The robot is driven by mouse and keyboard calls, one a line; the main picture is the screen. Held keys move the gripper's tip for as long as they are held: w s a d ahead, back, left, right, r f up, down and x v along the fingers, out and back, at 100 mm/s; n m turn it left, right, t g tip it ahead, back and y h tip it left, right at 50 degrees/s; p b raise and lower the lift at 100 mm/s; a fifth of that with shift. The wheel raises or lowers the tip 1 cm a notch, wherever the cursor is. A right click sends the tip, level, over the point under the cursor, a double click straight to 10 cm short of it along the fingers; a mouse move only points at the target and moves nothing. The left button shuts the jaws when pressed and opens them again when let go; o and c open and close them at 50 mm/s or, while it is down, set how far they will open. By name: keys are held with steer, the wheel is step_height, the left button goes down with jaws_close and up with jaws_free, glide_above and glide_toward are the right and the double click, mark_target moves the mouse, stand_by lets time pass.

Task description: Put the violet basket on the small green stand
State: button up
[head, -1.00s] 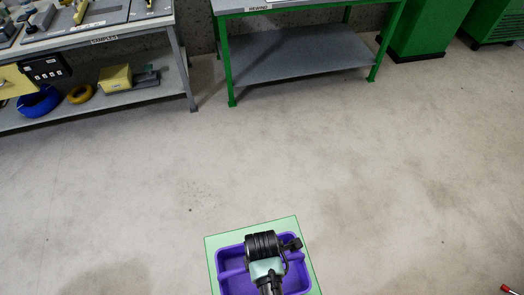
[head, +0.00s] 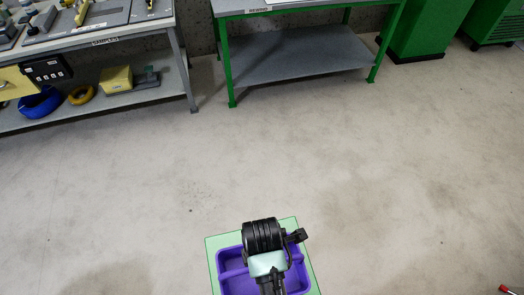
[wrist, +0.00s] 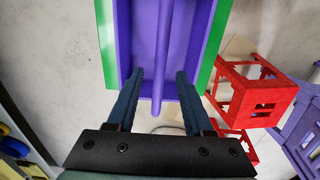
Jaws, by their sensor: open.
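The violet basket (head: 236,282) sits on the small green stand (head: 217,251) at the bottom of the head view. In the wrist view the basket (wrist: 188,50) shows from above, with a violet bar (wrist: 163,50) along its middle and green stand strips (wrist: 213,45) on both sides. My gripper (wrist: 158,78) is open, with one finger on each side of the bar and a visible gap to each. In the head view my wrist covers the middle of the basket and hides the fingers. I cannot tell the fingertips' height relative to the bar.
A green-framed bench (head: 300,55) and a grey bench (head: 100,45) stand at the back. The floor between (head: 250,150) is clear.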

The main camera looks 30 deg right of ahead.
steer(key=shift+r, duration=2)
steer(key=w+r+m+t+h, duration=0.2)
steer(key=w+r+m+t, duration=0.35)
steer(key=w+r, duration=1.05)
steer(key=w+a+r+m+t, duration=0.1)
steer(key=w+r+t, duration=0.3)
steer(key=r, duration=0.4)
steer(key=w+r+m+t, duration=0.1)
steer(key=w+r+t, duration=0.25)
steer(key=r, duration=0.35)
steer(key=s+a+r+m+t, duration=0.1)
steer(key=a+r+m+t, duration=0.2)
steer(key=r, duration=0.9)
steer(key=s+a+r+m+t, duration=0.15)
steer(key=r+t, duration=0.35)
steer(key=r, duration=0.8)
steer(key=s+a+r+m+t+y, duration=0.1)
steer(key=s+a+r+t, duration=0.1)
steer(key=s+r, duration=0.3)
steer(key=s+a+r+m+t+y, duration=0.1)
steer(key=s+r+t, duration=0.3)
steer(key=r, duration=0.5)
steer(key=shift+s+a+m, duration=0.4)
steer(key=shift+s+a, duration=0.15)
steer(key=shift+s, duration=0.1)
